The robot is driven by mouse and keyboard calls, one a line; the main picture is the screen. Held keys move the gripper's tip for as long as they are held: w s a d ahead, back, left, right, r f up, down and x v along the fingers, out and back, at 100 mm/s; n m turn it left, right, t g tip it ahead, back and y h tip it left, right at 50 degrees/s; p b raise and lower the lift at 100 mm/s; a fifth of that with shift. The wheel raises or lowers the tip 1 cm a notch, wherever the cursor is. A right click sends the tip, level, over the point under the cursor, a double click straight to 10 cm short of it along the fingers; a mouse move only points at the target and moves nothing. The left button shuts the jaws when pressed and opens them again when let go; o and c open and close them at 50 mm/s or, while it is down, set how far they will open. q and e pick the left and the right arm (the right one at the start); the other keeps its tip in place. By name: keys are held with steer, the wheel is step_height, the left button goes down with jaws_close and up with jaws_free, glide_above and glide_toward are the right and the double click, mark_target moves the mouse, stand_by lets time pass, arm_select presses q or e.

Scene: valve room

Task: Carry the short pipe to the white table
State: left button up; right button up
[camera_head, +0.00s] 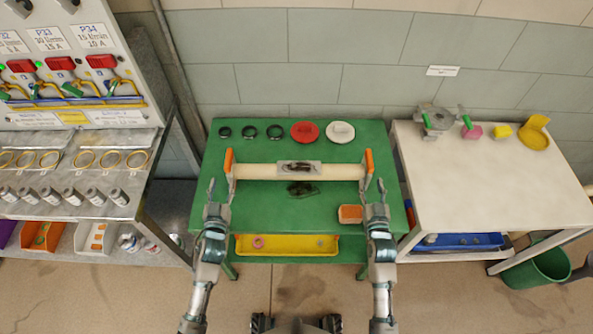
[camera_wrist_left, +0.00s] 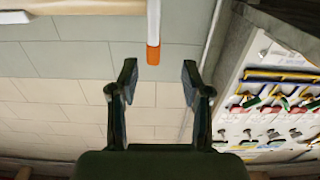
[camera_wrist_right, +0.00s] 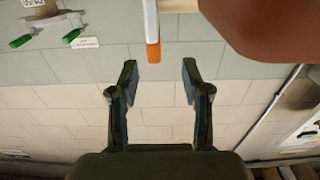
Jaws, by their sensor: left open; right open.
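The short pipe (camera_head: 262,171) is a cream bar lying left to right across the green table (camera_head: 285,222). It has an upright orange-tipped piece at each end and a grey label plate at its middle. My left gripper (camera_head: 221,190) is open and empty at the pipe's left end. In the left wrist view an orange-tipped end piece (camera_wrist_left: 153,54) shows just beyond and between the open fingers. My right gripper (camera_head: 372,190) is open at the pipe's right end. The right wrist view also shows an orange tip (camera_wrist_right: 153,53) between the fingers. The white table (camera_head: 480,190) stands to the right.
Black rings, a red disc (camera_head: 305,132) and a white disc (camera_head: 340,132) line the green table's back. An orange block (camera_head: 350,214) lies near my right gripper. A valve (camera_head: 437,121) and small parts stand along the white table's back; its middle and front are clear.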

mark_target(229, 160)
arm_select(q)
steer(key=w, duration=0.6)
steer(key=w+d, duration=0.1)
steer(key=w, duration=0.2)
steer(key=shift+d+r, duration=0.1)
steer(key=shift+r, duration=0.05)
arm_select(e)
steer(key=w, duration=0.6)
steer(key=w+d, duration=0.1)
steer(key=w, duration=0.2)
steer(key=shift+d+f, duration=0.1)
steer(key=shift+f, duration=0.05)
arm_select(q)
steer(key=shift+w+a, duration=0.4)
steer(key=shift+w, duration=0.05)
arm_select(e)
steer(key=shift+w+a, duration=0.45)
arm_select(q)
steer(key=shift+d, duration=0.15)
steer(key=shift+c, duration=0.8)
arm_select(e)
steer(key=shift+d, duration=0.2)
steer(key=shift+c, duration=0.8)
arm_select(q)
steer(key=shift+d, duration=0.2)
jaws_close()
arm_select(e)
steer(key=shift+d, duration=0.2)
jaws_close()
